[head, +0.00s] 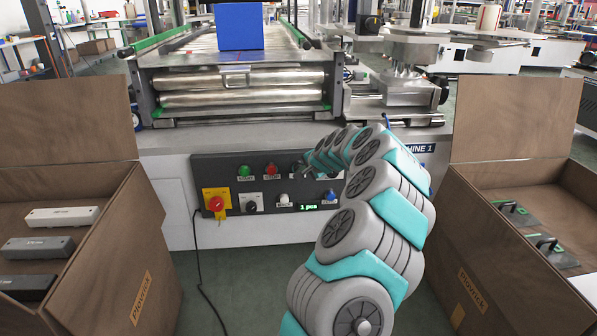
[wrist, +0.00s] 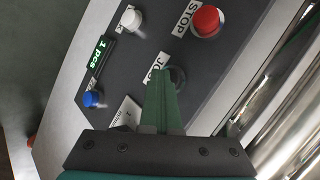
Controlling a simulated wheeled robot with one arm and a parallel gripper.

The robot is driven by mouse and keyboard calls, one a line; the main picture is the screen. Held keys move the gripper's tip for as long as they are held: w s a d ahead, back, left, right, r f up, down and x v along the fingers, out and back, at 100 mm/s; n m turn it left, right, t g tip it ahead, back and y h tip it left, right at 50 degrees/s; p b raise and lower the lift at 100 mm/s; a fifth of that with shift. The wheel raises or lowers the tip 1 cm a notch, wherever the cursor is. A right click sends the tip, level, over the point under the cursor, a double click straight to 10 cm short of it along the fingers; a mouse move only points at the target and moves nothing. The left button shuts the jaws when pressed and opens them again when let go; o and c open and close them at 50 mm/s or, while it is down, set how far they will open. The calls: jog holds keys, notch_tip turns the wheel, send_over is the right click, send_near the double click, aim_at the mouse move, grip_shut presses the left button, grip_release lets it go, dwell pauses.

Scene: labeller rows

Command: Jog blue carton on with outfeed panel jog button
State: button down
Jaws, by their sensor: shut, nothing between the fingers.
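The blue carton (head: 239,27) stands on the roller conveyor (head: 185,42) behind the panel, near its front end. The dark control panel (head: 270,233) is on the machine's front, below the rollers. My gripper (wrist: 163,76) is shut and empty, its fingers together over the panel. In the wrist view the fingertips lie in front of the button beside the JOG label (wrist: 155,67). Only a dark round edge of that button (wrist: 180,76) shows; the fingers hide the rest. I cannot tell whether they touch it. In the head view my arm covers the panel's right part.
The red STOP button (wrist: 206,20), white button (wrist: 131,18) and blue button (wrist: 93,99) are nearby. The display (head: 309,207) reads 1 pcs. A red emergency button (head: 216,203) is at the panel's left. Open cardboard boxes stand left (head: 155,240) and right (head: 460,250).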

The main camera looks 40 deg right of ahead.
dwell(0.4)
jog(key=shift+s+a+p, duration=0.45)
jog(key=shift+s+a, duration=0.05)
jog(key=shift+s, duration=0.3)
jog(key=shift+s, duration=0.1)
jog(key=s+a, duration=0.1)
jog(key=s, duration=0.1)
jog(key=s+a+p, duration=0.1)
jog(key=s, duration=0.1)
jog(key=shift+a, duration=0.3)
jog(key=shift+a, duration=0.1)
dwell(1.5)
